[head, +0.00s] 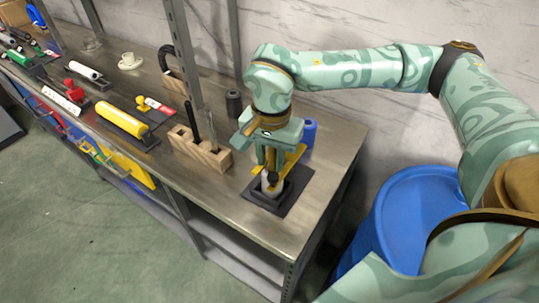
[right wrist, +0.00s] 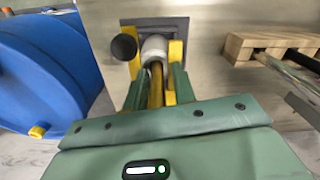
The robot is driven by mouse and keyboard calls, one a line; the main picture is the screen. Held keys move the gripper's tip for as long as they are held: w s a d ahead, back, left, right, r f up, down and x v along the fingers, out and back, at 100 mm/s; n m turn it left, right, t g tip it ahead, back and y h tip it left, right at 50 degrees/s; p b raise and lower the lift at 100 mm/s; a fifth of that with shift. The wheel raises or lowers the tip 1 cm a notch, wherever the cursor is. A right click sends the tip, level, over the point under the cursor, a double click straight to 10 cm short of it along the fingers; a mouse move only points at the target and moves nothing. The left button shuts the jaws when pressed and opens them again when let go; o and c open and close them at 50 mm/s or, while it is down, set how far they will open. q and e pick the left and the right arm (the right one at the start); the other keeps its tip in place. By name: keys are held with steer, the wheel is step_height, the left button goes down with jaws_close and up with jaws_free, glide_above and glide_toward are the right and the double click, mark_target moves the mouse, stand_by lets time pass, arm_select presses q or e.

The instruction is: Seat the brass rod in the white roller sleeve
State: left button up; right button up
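The white roller sleeve (head: 268,187) stands on a dark square base (head: 285,196) near the bench's front right corner. It also shows in the right wrist view (right wrist: 153,48). The brass rod (right wrist: 156,85) lies lengthwise between my right fingers in the right wrist view, its far end at the sleeve; how deep it sits is hidden. My right gripper (head: 275,170) points down over the sleeve. Its yellow-tipped fingers (right wrist: 156,62) look apart, on either side of the sleeve, with gaps beside the rod. A dark round-ended piece (right wrist: 124,47) shows beside the sleeve. My left gripper is not in view.
A wooden block (head: 200,150) with upright tools stands left of the base. A blue cylinder (head: 309,132) and a dark cylinder (head: 234,103) stand behind. A yellow roller (head: 122,121) lies further left. A blue drum (head: 405,215) stands beside the bench.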

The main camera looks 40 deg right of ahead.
steer(key=shift+s+f, duration=0.45)
steer(key=shift+f, duration=0.1)
steer(key=r+p, duration=0.1)
steer(key=r, duration=0.6)
steer(key=r+p, duration=0.2)
steer(key=r, duration=0.4)
steer(key=shift+w+d+r, duration=0.15)
steer(key=shift+w+r, duration=0.05)
steer(key=shift+r, duration=0.15)
steer(key=shift+f, duration=0.1)
